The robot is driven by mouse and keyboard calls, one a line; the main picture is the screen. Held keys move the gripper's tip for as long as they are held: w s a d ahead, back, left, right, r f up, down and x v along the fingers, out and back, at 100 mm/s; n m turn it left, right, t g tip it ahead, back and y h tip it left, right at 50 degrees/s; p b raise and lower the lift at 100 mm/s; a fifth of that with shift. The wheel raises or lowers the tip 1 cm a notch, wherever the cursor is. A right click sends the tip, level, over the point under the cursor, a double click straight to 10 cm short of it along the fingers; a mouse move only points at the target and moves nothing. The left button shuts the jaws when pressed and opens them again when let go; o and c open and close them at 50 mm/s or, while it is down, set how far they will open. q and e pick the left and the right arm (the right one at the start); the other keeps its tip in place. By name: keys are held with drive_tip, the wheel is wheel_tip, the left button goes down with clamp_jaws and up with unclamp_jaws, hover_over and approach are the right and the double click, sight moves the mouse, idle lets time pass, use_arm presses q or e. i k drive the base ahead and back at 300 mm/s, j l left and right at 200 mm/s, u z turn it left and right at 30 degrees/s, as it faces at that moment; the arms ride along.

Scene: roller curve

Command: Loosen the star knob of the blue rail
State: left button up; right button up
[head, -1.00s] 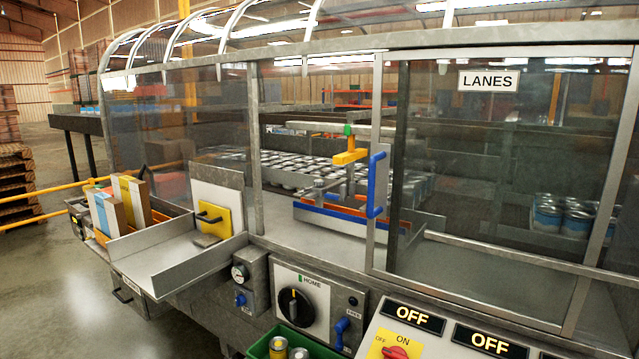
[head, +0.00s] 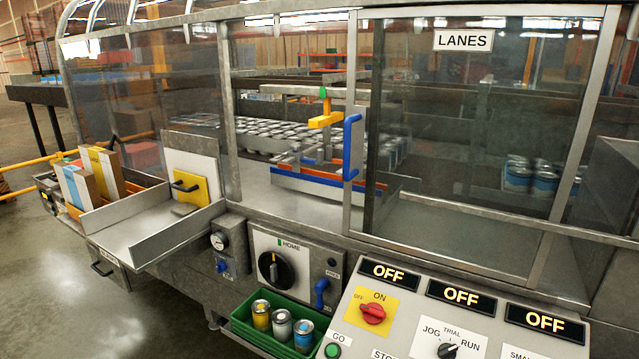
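The blue rail (head: 305,177) lies inside the glazed machine, behind the front guard, along the near edge of the deck. An orange strip (head: 345,174) runs just behind it. Small grey fittings stand over the rail, but I cannot make out the star knob or whether it is tight. A blue upright handle (head: 351,147) on the guard frame partly covers the rail's right part. Neither of my grippers is in view.
Many cans (head: 290,135) stand behind the rail. A yellow block (head: 326,120) hangs above it. In front are a control panel (head: 400,310) with OFF displays, a black HOME dial (head: 275,268) and a green bin (head: 270,338) of cans. Glass panels front the machine.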

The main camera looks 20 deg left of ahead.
sight(294, 146)
drive_tip(key=i+j, duration=0.35)
drive_tip(key=j, duration=0.15)
drive_tip(key=i+j+z, duration=0.1)
drive_tip(key=i+j, duration=0.25)
drive_tip(key=j, duration=0.1)
